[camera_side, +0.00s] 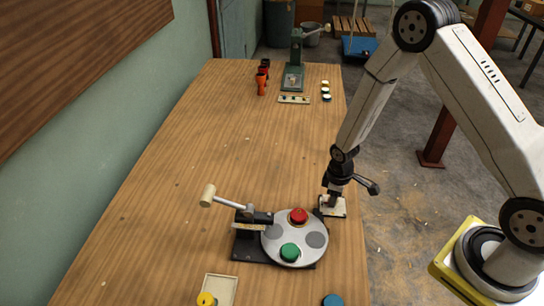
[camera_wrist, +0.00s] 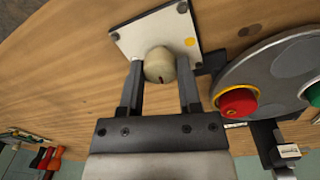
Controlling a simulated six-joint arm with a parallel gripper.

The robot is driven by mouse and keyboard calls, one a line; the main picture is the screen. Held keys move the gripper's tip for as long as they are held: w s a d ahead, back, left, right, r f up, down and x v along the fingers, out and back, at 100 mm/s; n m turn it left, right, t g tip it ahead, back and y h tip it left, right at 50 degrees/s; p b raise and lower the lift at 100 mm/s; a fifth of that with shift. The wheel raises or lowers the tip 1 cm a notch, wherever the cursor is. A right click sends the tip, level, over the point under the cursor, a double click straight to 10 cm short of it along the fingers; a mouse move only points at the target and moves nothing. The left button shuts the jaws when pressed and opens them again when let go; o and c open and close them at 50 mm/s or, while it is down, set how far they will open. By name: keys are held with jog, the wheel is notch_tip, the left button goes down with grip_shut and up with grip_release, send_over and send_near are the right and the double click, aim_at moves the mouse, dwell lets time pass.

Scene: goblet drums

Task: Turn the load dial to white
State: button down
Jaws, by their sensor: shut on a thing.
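The load dial is a round beige knob (camera_wrist: 160,65) on a square pale plate (camera_wrist: 135,37). A small dark red mark shows on the knob's near side in the wrist view. A yellow dot shows on the plate to the right of the knob; no white mark can be made out. My gripper (camera_wrist: 161,75) is shut on the knob, with one finger on each side. In the side view my gripper (camera_side: 334,197) points down onto the plate (camera_side: 340,212) at the table's right edge; it hides most of the knob.
A round grey turntable (camera_side: 271,248) with red (camera_side: 298,215) and green (camera_side: 290,252) pieces stands just left of the dial. A lever press (camera_side: 236,205) adjoins it. Yellow (camera_side: 206,299) and blue (camera_side: 333,300) pieces are in front. A green stand (camera_side: 294,75) is far back. The mid-table is clear.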

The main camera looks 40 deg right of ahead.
jog(key=m, duration=0.4)
jog(key=shift+w+m, duration=0.1)
jog(key=shift+m, duration=0.2)
jog(key=m, duration=0.3)
jog(key=shift+m, duration=0.4)
jog(key=m, duration=0.4)
jog(key=shift+m+g, duration=0.3)
jog(key=shift+m, duration=1.8)
jog(key=shift+c, duration=1.4)
grip_release()
jog(key=shift+r, duration=0.1)
